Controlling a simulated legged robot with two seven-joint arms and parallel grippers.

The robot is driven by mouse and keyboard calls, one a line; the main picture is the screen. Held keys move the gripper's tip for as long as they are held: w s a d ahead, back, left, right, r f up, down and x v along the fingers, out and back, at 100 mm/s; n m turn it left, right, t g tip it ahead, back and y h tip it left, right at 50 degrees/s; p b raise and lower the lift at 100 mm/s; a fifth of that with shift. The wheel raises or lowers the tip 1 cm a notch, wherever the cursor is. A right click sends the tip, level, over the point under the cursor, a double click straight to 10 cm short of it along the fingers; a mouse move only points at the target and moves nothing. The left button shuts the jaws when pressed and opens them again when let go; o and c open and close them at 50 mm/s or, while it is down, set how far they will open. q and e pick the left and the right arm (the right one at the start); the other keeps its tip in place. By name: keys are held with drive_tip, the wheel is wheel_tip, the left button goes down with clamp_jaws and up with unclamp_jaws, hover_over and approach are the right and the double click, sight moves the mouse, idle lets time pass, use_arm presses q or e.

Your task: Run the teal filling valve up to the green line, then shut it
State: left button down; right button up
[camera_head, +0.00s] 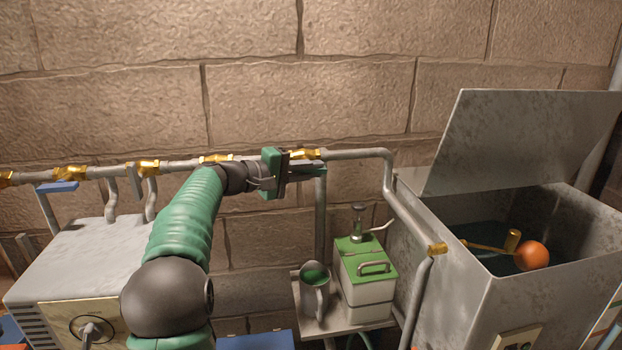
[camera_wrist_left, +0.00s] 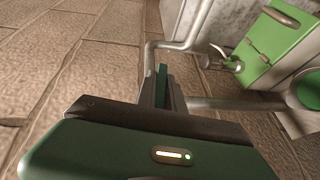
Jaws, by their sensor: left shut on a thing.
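My left gripper (camera_head: 291,172) is at the pipe run, beside a brass fitting (camera_head: 304,155). It is shut on the teal valve handle (camera_head: 315,171), which is mostly hidden by the fingers. In the left wrist view the teal handle (camera_wrist_left: 162,84) shows as a narrow strip between the fingers. A down pipe (camera_head: 320,215) drops below the valve towards a metal jug (camera_head: 323,298) with a dark green inside. I cannot make out a green line or the liquid level. My right gripper is not in view.
A green-lidded box (camera_head: 352,262) with a handle and small pump stands beside the jug on a shelf (camera_head: 307,318). At right, an open metal tank (camera_head: 460,290) holds an orange float ball (camera_head: 532,256). A grey box (camera_head: 80,262) stands at left. A stone wall (camera_head: 310,95) is close behind the pipes.

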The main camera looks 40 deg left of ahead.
use_arm(q)
drive_tip(key=shift+r, duration=0.2)
drive_tip(key=c, duration=1.8)
unclamp_jaws()
drive_tip(key=shift+o, duration=1.4)
drive_tip(key=shift+w+a+f, duration=0.1)
drive_tip(key=shift+w+f, duration=0.05)
drive_tip(key=shift+w, duration=0.05)
drive_tip(key=shift+o, duration=0.3)
drive_tip(key=shift+w+a+f, duration=0.1)
drive_tip(key=shift+w+f, duration=0.05)
drive_tip(key=shift+f, duration=0.05)
drive_tip(key=shift+s+a+r, duration=0.1)
drive_tip(key=shift+s, duration=0.4)
drive_tip(key=b+v, duration=0.2)
drive_tip(key=v, duration=1.4)
drive_tip(key=shift+a, duration=0.1)
